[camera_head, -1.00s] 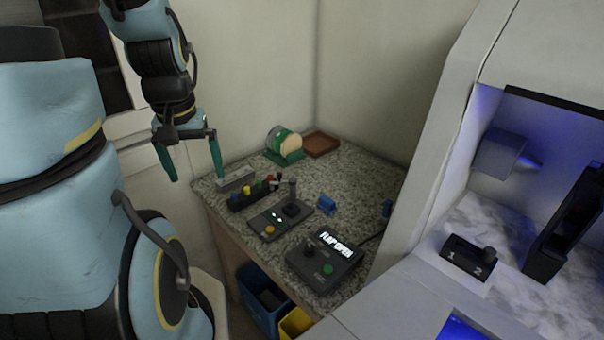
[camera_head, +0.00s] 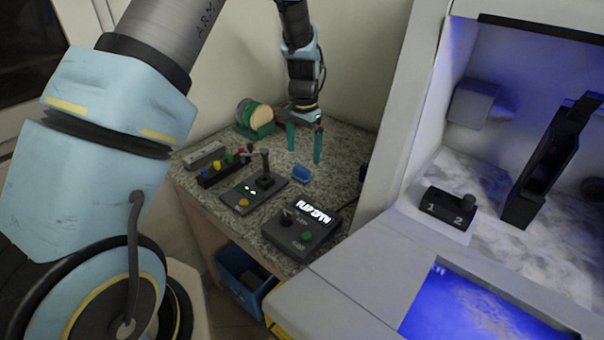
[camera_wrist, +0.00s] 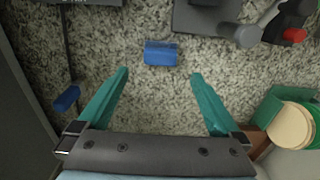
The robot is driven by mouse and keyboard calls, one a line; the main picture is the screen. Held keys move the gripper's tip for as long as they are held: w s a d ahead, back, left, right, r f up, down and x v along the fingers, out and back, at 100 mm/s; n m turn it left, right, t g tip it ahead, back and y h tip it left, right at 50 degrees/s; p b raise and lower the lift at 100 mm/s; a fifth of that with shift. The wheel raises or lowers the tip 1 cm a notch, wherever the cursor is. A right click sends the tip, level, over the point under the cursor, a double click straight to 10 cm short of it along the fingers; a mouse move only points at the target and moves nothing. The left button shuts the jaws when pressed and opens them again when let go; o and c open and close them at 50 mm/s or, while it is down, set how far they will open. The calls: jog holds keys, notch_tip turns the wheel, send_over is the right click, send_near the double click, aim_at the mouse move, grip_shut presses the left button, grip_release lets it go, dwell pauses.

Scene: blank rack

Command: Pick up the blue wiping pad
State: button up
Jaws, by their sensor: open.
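The blue wiping pad (camera_head: 301,174) lies on the speckled counter (camera_head: 335,148), to the right of the joystick box. In the wrist view the pad (camera_wrist: 160,53) is a small blue block, beyond the fingertips and roughly centred between them. My gripper (camera_head: 304,143) has green fingers and hangs over the back of the counter, pointing down. In the wrist view my gripper (camera_wrist: 158,73) is wide open with nothing between its fingers. A second blue object (camera_wrist: 67,98) lies left of the left finger in the wrist view.
A joystick box (camera_head: 254,191), a lit control box (camera_head: 301,226) and a rack of coloured knobs (camera_head: 222,168) stand near the pad. A green-holder roll (camera_head: 255,117) sits at the back left. The grey machine (camera_head: 400,215) stands at the right. Bare counter surrounds the pad.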

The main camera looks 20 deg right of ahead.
aim_at(303, 167)
jog(key=shift+f+p, duration=1.4)
jog(key=shift+f, duration=2.1)
jog(key=c, duration=1.4)
notch_tip(303, 167, up, 10)
jog(key=b, duration=0.3)
